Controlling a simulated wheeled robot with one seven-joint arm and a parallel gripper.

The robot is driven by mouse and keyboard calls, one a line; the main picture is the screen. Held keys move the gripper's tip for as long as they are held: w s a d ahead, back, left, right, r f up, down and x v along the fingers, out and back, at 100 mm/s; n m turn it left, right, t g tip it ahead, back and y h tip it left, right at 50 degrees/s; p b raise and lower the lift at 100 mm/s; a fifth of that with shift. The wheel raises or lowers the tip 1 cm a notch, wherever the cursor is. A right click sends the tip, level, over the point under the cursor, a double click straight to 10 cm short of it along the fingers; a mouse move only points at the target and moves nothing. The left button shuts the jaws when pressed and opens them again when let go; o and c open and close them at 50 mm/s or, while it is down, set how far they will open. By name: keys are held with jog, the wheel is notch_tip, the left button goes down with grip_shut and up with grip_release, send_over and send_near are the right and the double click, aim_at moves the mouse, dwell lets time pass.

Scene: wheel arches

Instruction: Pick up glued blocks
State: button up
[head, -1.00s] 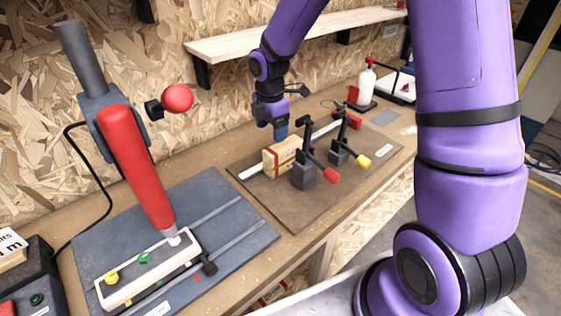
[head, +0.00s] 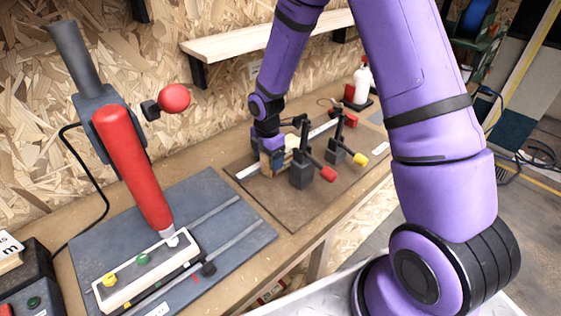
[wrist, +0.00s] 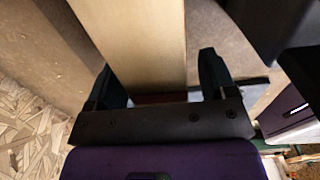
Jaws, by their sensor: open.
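The glued blocks (head: 270,164) are pale wood and sit on the brown board, beside the black toggle clamps. My arm and gripper hide most of them in the head view. In the wrist view the pale wooden top of the blocks (wrist: 135,42) lies between the two fingers of my gripper (wrist: 160,85). The fingers stand apart, one on each side of the wood. Whether they touch it I cannot tell. A dark reddish strip shows at the near end of the wood.
Two black toggle clamps, one with a red tip (head: 327,173) and one with a yellow tip (head: 360,158), stand close on the right. A wooden shelf (head: 230,54) hangs above. A white bottle stands behind.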

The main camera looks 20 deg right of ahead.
jog(key=shift+f, duration=0.9)
jog(key=c, duration=1)
jog(key=shift+c, duration=0.2)
jog(key=shift+r, duration=0.2)
